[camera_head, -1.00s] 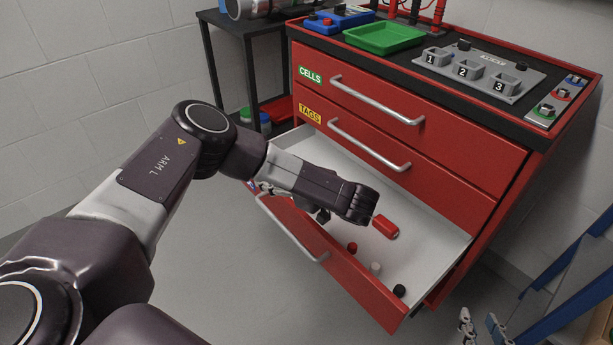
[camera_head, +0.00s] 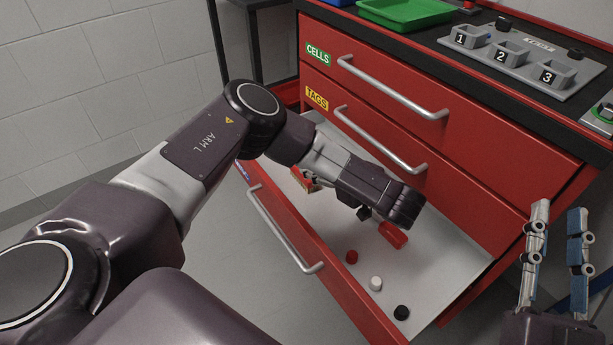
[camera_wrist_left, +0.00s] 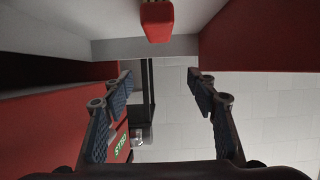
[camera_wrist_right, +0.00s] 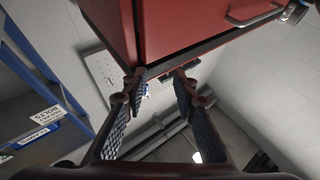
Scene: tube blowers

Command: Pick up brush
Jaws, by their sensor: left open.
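No brush can be identified for certain. A red rounded piece (camera_head: 392,235) lies in the open drawer (camera_head: 440,262), partly hidden behind my left wrist; I cannot tell whether it is part of the brush. A red block-like piece (camera_wrist_left: 157,21) shows at the top of the left wrist view. My left gripper (camera_wrist_left: 160,82) is open, with nothing between its fingers; in the head view my forearm mostly hides it over the drawer. My right gripper (camera_head: 558,210) is open and empty, right of the drawer; its open fingers also show in the right wrist view (camera_wrist_right: 159,75).
A red cap (camera_head: 351,257), a white cap (camera_head: 375,283) and a black cap (camera_head: 401,312) lie along the drawer's front. Closed drawers with handles (camera_head: 395,88) rise behind. On top are a green tray (camera_head: 405,12) and a numbered grey block (camera_head: 510,58).

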